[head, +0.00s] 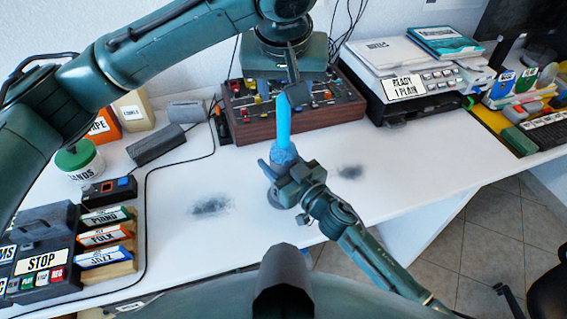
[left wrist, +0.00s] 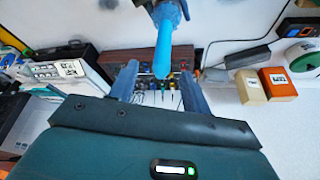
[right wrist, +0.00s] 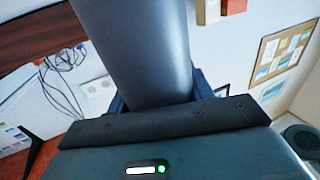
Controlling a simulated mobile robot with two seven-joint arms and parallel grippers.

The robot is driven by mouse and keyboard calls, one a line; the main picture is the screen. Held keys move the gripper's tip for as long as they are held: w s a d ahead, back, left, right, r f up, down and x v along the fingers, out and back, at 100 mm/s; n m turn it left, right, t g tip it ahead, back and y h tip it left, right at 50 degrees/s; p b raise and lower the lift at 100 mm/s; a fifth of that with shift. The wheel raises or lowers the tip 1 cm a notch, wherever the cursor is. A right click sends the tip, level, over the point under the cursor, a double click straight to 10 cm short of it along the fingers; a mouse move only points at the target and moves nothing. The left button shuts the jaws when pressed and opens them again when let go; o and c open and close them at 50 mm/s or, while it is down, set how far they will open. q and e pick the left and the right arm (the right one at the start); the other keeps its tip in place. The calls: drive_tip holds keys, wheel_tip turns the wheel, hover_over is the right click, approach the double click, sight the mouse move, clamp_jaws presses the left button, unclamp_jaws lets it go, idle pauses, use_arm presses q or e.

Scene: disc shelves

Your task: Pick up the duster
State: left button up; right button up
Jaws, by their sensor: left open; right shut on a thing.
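The duster has a light-blue stick (head: 284,118) pointing up and a rougher, darker blue part (head: 283,154) below it. My right gripper (head: 283,177) is shut at the duster's lower part and holds it upright above the table. In the right wrist view a wide dark grey cylinder (right wrist: 140,45) stands between the fingers; I cannot tell whether it belongs to the duster. My left gripper (head: 290,82) is open above the stick's tip. In the left wrist view the stick (left wrist: 163,48) points between the open fingers, with its tip free.
A wood-sided mixer (head: 300,112) stands behind the duster. Dark dust patches lie on the white table, one at left (head: 210,206) and one at right (head: 350,172). Labelled boxes (head: 107,237) stand at left, a printer (head: 405,90) at back right. The table's middle is mostly clear.

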sight(284, 111)
use_arm(q)
drive_tip(key=x, duration=0.8)
drive_tip(key=shift+w+a, duration=0.1)
drive_tip(key=shift+w, duration=0.15)
clamp_jaws()
